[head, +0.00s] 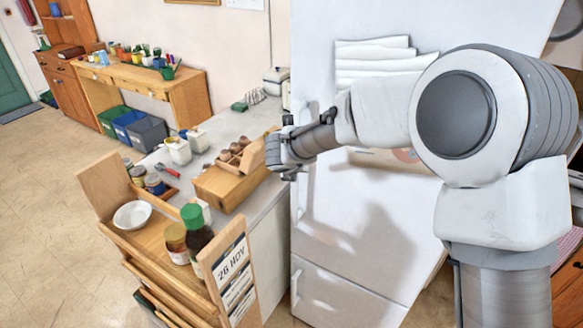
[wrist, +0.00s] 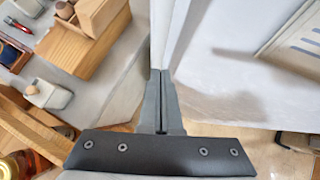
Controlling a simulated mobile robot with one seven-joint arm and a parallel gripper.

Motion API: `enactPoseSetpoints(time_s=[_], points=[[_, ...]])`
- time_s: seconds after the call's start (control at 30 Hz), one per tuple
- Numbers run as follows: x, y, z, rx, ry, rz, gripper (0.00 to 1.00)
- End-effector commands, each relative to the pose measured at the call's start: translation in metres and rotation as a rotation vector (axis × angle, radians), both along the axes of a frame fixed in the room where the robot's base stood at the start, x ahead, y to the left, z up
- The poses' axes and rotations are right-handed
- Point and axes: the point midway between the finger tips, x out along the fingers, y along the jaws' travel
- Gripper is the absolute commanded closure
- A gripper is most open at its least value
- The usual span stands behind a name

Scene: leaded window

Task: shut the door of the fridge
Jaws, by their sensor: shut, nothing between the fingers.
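The white fridge (head: 345,225) stands in the middle of the head view, with a lower door (head: 340,300) beneath the large upper one. An upright handle (head: 297,200) runs along the left edge of the upper part. I cannot tell how far the upper door stands open. My gripper (head: 284,152) is shut and empty, at the fridge's left edge, above the counter side. In the wrist view the shut fingers (wrist: 161,100) point along a white upright edge (wrist: 160,35), with a broad white face to its right. Contact cannot be made out. My arm hides part of the fridge.
A grey counter (head: 225,125) left of the fridge holds a wooden egg box (head: 228,185) and white pots. A wooden rack (head: 160,235) with jars, a bottle (head: 196,235) and a bowl (head: 132,215) stands in front. Free floor (head: 45,200) lies at far left.

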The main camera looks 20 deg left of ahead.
Motion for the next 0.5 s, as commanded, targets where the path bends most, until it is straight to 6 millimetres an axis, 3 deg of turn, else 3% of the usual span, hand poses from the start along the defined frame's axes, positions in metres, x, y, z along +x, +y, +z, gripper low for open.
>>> enactPoseSetpoints(time_s=[0.3,0.5], points=[[-0.042,-0.013,0.046,0.002,-0.003,0.001,1.00],[-0.060,-0.019,0.064,0.000,-0.001,-0.001,1.00]])
